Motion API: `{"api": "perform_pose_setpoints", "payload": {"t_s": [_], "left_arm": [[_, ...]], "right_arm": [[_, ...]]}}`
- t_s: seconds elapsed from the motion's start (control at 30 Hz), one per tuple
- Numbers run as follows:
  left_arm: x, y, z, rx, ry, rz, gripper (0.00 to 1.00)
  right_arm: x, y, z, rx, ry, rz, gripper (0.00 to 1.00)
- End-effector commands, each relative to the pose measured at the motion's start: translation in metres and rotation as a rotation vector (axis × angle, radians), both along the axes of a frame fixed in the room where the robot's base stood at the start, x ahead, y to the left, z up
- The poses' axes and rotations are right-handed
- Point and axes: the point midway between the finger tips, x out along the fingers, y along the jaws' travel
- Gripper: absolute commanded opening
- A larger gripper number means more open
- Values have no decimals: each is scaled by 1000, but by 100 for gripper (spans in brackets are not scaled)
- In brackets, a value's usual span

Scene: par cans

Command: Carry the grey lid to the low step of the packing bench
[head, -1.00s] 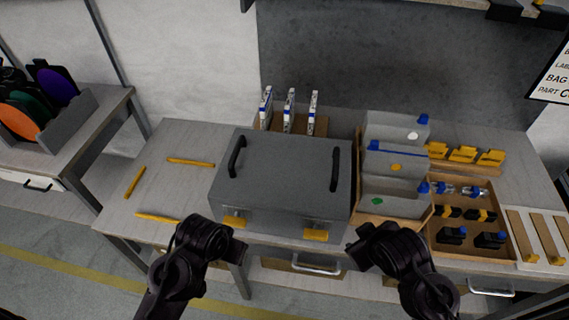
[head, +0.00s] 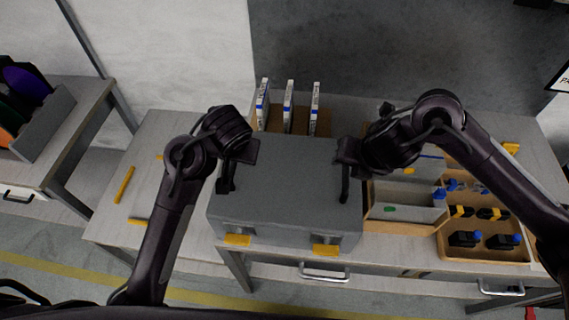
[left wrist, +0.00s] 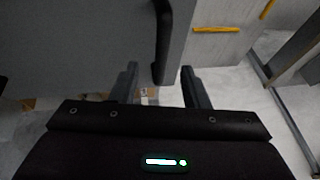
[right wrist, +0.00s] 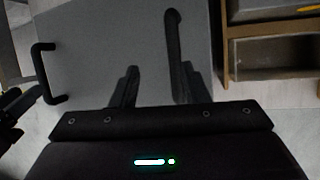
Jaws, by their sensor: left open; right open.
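The grey lid (head: 285,175) forms the top of a grey case on the bench and has two dark upright handles. My left gripper (head: 232,172) is open at the left handle; in the left wrist view that handle (left wrist: 161,40) stands ahead of the gap between the fingers. My right gripper (head: 345,168) is open at the right handle; in the right wrist view that handle (right wrist: 173,35) also lies ahead of the fingers. Neither gripper is closed on a handle, and contact cannot be told. Yellow strips (head: 124,184) mark a bare bench area left of the case.
Yellow latches (head: 326,250) are on the case front. White-and-blue upright packs (head: 289,100) stand close behind it. Grey bins (head: 405,205) and a tray of small parts (head: 485,257) are close on the right. A side table (head: 60,150) with coloured discs is at the left.

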Motion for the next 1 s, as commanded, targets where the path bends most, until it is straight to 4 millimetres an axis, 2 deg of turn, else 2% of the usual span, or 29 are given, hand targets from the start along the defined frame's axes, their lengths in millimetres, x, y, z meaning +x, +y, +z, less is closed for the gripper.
{"api": "perform_pose_setpoints", "payload": {"t_s": [0.03,0.13,0.5,1.0], "left_arm": [[3,0,2,5,-4,2,42],[5,0,4,9,-7,7,42],[7,1,1,11,-7,7,42],[32,12,-59,12,-7,5,42]], "right_arm": [[2,-9,1,-34,3,19,42],[2,-17,2,-64,14,39,42],[3,-17,-2,-65,16,40,42],[28,-6,-62,-65,16,40,42]]}}
